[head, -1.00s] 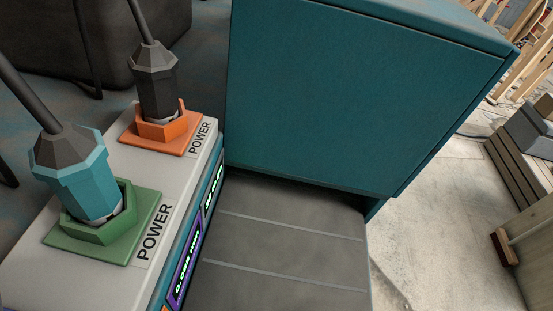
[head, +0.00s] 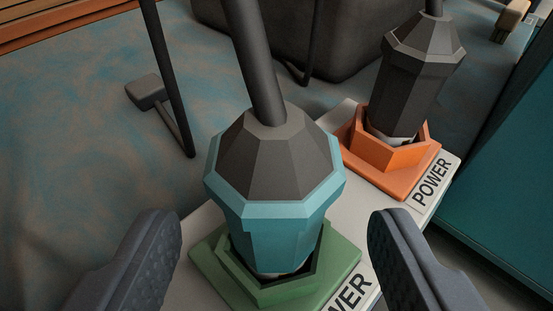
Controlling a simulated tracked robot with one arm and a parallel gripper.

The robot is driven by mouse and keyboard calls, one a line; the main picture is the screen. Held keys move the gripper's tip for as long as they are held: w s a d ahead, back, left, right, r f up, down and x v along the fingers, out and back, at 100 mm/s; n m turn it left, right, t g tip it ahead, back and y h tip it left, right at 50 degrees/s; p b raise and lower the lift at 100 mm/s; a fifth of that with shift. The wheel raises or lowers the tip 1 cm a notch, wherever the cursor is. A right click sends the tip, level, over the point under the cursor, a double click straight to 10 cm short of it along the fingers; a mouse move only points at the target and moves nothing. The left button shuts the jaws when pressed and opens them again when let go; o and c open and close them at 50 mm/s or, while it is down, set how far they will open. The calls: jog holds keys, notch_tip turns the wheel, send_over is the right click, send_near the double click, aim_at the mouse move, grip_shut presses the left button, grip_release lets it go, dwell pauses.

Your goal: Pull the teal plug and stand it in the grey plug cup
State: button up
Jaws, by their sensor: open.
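The teal plug (head: 271,228) has a dark grey tapered top and a thick dark cable rising from it. It sits upright in a green socket (head: 340,258) on a pale panel. My gripper (head: 271,240) is open, with one dark ridged finger at the lower left and one at the lower right. The fingers are on either side of the plug and apart from it, nearer the camera. Nothing is held. The grey plug cup is not identifiable in view.
A dark grey plug (head: 411,85) sits in an orange socket (head: 392,165) behind and to the right. POWER labels (head: 433,182) mark the panel. A teal cabinet wall (head: 510,170) stands at the right. A dark block stands behind, and blue-brown floor lies at the left.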

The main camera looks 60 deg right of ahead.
jog(key=shift+x, duration=3.05)
jog(key=shift+w, duration=0.1)
jog(key=c, duration=1.1)
